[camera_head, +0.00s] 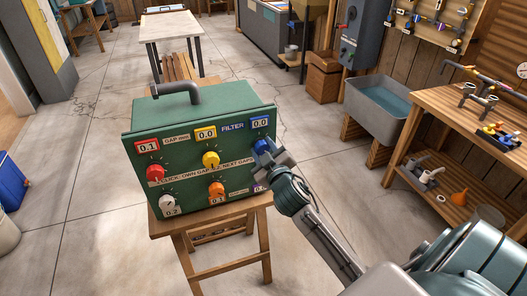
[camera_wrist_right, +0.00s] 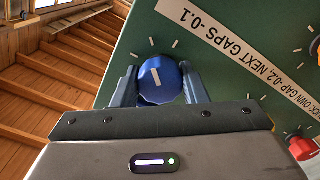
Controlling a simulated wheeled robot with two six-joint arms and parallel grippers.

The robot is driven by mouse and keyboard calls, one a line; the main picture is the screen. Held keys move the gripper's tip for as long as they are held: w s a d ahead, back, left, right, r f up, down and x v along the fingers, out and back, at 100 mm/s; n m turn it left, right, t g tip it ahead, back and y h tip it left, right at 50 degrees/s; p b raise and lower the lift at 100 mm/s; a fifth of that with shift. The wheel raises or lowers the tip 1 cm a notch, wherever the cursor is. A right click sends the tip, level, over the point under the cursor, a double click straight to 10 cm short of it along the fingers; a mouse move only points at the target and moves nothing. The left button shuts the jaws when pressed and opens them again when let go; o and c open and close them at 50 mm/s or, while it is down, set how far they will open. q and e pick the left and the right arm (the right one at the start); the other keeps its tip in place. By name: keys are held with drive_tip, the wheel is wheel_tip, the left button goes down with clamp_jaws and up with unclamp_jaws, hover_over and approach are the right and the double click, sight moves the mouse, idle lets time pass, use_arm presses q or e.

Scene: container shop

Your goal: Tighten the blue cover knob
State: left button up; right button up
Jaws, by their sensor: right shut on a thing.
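The blue cover knob (camera_head: 259,146) sits at the upper right of the green filter box's (camera_head: 188,182) front panel, under a display reading 0.0. My right gripper (camera_head: 267,152) is shut on it. In the right wrist view the blue knob (camera_wrist_right: 160,80) stands between my two fingers (camera_wrist_right: 158,88), and a white pointer mark shows on its face. Tick marks show on the panel beside the knob. Part of the knob is hidden behind the fingers in the head view. My left gripper is not in view.
The panel also has a red knob (camera_head: 155,173), a yellow knob (camera_head: 211,159), an orange knob (camera_head: 216,189) and a white knob (camera_head: 167,201). The box stands on a wooden stool (camera_head: 262,243). A workbench (camera_head: 440,108) and a water tub (camera_head: 378,108) stand to the right.

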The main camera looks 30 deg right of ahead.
drive_tip(key=shift+f, duration=0.15)
drive_tip(key=o, duration=1)
drive_tip(key=b+v, duration=0.3)
drive_tip(key=v, duration=0.8)
